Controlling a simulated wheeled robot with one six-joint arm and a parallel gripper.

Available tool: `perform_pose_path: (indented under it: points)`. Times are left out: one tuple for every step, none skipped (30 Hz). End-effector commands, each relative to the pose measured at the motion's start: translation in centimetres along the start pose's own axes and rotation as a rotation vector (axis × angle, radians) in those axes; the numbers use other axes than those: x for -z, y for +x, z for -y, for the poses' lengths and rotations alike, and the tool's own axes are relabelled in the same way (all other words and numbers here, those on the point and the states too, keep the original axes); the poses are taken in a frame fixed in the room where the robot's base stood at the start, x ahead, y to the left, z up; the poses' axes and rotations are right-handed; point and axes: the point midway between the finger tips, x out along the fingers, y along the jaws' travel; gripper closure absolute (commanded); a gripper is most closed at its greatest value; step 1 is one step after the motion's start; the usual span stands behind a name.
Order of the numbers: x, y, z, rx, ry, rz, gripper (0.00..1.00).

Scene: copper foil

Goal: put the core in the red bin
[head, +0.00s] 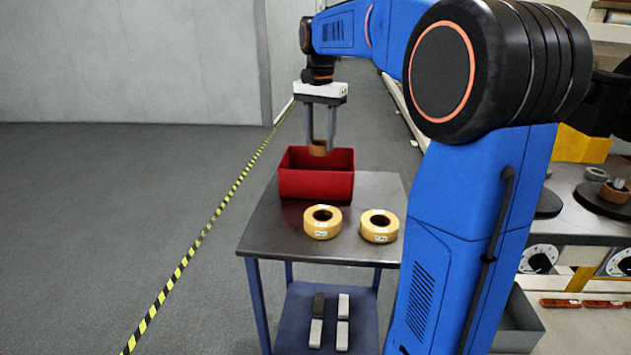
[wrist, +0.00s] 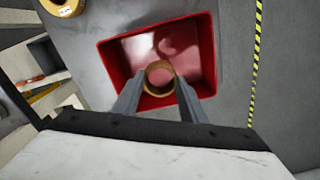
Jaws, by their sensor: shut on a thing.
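The core is a small brown cardboard ring (head: 319,148). My gripper (head: 319,142) is shut on it, one finger on each side. In the head view the core hangs above the red bin (head: 316,184), near its back wall. In the wrist view the core (wrist: 159,70) shows between the fingertips (wrist: 159,84), with the open red bin (wrist: 112,75) below and around it. The part of the bin floor that shows in the wrist view looks bare.
The bin stands on a dark metal table (head: 278,232). Two yellow rolls (head: 322,222) (head: 379,226) sit on it in front of the bin. Several small blocks (head: 317,331) lie on the lower shelf. A bench with dials (head: 540,257) stands at the right.

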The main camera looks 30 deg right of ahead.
Motion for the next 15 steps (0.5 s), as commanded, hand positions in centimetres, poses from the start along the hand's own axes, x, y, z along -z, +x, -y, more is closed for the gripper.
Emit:
perform_pose_path:
  points:
    - [-0.2, 0.9, 0.0, -0.002, -0.008, 0.002, 0.82]
    - [-0.2, 1.4, 0.1, -0.002, -0.01, 0.002, 0.82]
    - [-0.2, 2.1, 0.1, -0.002, -0.01, 0.002, 0.82]
    - [-0.2, 2.6, 0.0, -0.003, -0.01, 0.003, 0.82]
    - [-0.2, 3.2, 0.0, -0.002, -0.01, 0.002, 0.82]
    - [-0.2, 3.8, 0.0, -0.002, -0.009, 0.002, 0.82]
    - [-0.2, 4.3, 0.0, -0.002, -0.009, 0.002, 0.82]
    - [-0.2, 4.7, 0.0, -0.002, -0.009, 0.002, 0.82]
    - [-0.2, 5.1, 0.0, -0.001, -0.009, 0.001, 0.82]
    - [-0.2, 5.4, 0.0, -0.002, -0.009, 0.002, 0.82]
    - [-0.2, 5.7, 0.1, -0.001, -0.009, 0.001, 0.82]
    - [-0.2, 5.9, 0.1, -0.001, -0.008, 0.001, 0.82]
    - [-0.2, 6.0, 0.1, 0.0, -0.008, 0.0, 0.82]
    - [-0.1, 6.2, 0.1, 0.0, -0.008, 0.0, 0.82]
    - [-0.1, 6.4, 0.1, -0.001, -0.008, 0.001, 0.82]
